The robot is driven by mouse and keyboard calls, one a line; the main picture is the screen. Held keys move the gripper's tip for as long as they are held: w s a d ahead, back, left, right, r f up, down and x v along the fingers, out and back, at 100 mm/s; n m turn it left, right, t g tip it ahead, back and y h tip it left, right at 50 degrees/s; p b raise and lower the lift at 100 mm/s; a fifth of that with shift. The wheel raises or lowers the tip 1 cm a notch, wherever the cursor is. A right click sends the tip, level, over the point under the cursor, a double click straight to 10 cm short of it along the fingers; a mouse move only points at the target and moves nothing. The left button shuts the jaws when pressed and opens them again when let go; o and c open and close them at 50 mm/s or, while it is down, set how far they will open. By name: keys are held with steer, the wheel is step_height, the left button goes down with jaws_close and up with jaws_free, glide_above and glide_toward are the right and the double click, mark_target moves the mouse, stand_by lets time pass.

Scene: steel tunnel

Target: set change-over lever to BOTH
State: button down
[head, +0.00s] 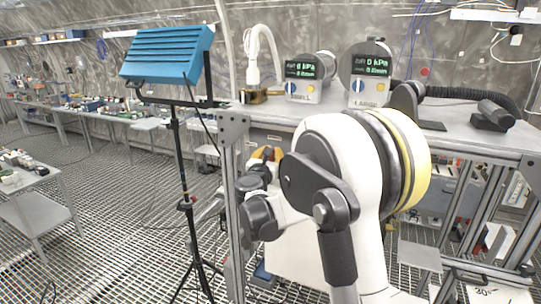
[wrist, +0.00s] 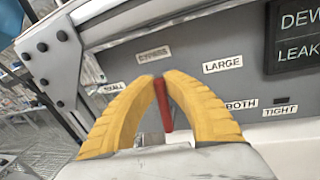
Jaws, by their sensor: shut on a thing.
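The red change-over lever (wrist: 163,105) stands almost upright between the yellow fingers of my gripper (wrist: 160,80) in the wrist view. The fingers are shut on it, and its lower end and pivot are hard to make out. The BOTH label (wrist: 241,104) is on the grey panel to the right of the lever. The LARGE label (wrist: 222,64) is above BOTH, and two blurred labels are to the upper left. In the head view my gripper (head: 265,155) is at the bench front, and the lever cannot be made out there.
A TIGHT label (wrist: 279,110) and a dark sign (wrist: 295,38) are on the right of the panel. In the head view two gauges (head: 302,70) stand on the bench. A blue lamp (head: 168,55) on a tripod stands close left of my arm.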

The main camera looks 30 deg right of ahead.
steer(key=s+d+f+m+g+h+b, duration=0.1)
steer(key=s+d+f+m+h+b, duration=0.1)
steer(key=f+m+b, duration=0.2)
steer(key=s+d+f+m+g+h+b, duration=0.1)
steer(key=s+f+m+h+b, duration=0.1)
steer(key=m+b, duration=0.9)
steer(key=shift+s+d+f+m, duration=0.45)
steer(key=shift+f+m, duration=0.75)
steer(key=shift+m, duration=2)
steer(key=shift+a+b, duration=0.1)
steer(key=shift+b, duration=0.2)
steer(key=c, duration=1.4)
jaws_free()
steer(key=v, duration=1.2)
steer(key=shift+f, duration=0.2)
